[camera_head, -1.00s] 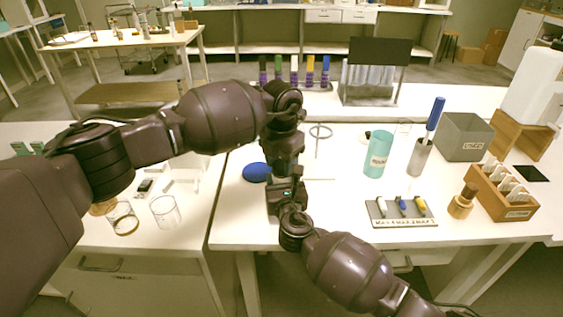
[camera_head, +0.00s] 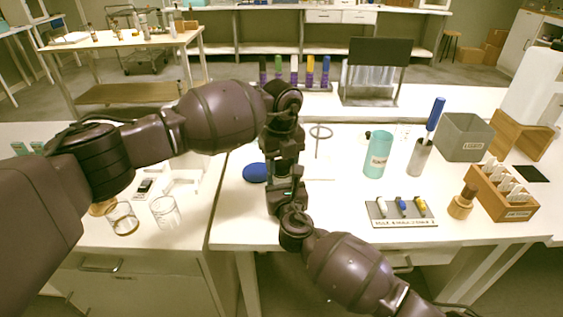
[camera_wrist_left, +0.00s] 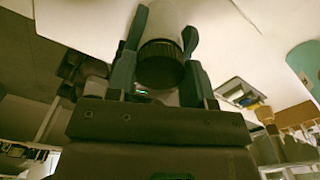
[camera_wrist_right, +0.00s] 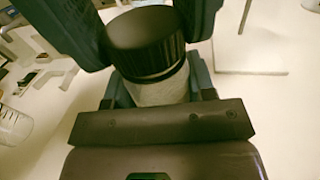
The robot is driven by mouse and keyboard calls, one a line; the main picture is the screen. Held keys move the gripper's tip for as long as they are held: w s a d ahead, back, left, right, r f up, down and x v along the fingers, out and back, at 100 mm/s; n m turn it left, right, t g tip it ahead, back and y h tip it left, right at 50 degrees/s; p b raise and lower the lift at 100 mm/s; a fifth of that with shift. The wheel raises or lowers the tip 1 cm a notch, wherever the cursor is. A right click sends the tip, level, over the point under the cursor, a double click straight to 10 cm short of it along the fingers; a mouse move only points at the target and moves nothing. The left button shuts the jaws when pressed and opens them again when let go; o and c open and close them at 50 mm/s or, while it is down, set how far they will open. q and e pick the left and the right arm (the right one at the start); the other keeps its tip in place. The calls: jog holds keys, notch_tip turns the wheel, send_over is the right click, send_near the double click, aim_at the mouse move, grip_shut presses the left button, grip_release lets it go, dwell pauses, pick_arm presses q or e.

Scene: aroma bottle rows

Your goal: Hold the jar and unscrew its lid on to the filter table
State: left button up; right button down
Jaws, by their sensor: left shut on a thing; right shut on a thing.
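In the head view my left gripper (camera_head: 284,165) points down and meets my right gripper (camera_head: 287,190), which comes up from the front, above the white table (camera_head: 300,222). They hide the jar there. In the left wrist view the black ribbed lid (camera_wrist_left: 162,62) lies between my left gripper's fingers (camera_wrist_left: 163,40), with the pale jar body (camera_wrist_left: 165,18) beyond it. In the right wrist view the lid (camera_wrist_right: 145,42) sits on the pale jar body (camera_wrist_right: 162,90), which my right gripper (camera_wrist_right: 160,98) holds. Whether the lid's thread is loose cannot be told.
A blue disc (camera_head: 256,172) lies left of the grippers, a ring stand (camera_head: 320,152) right of them. Glass beakers (camera_head: 165,212) stand left.

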aim_at(282, 164)
pick_arm(q)
jog(key=shift+r, duration=0.25)
dwell(0.4)
jog(key=shift+r, duration=0.35)
jog(key=shift+r, duration=0.55)
jog(key=shift+r, duration=2)
pick_arm(e)
jog(key=shift+c, duration=1.9)
grip_release()
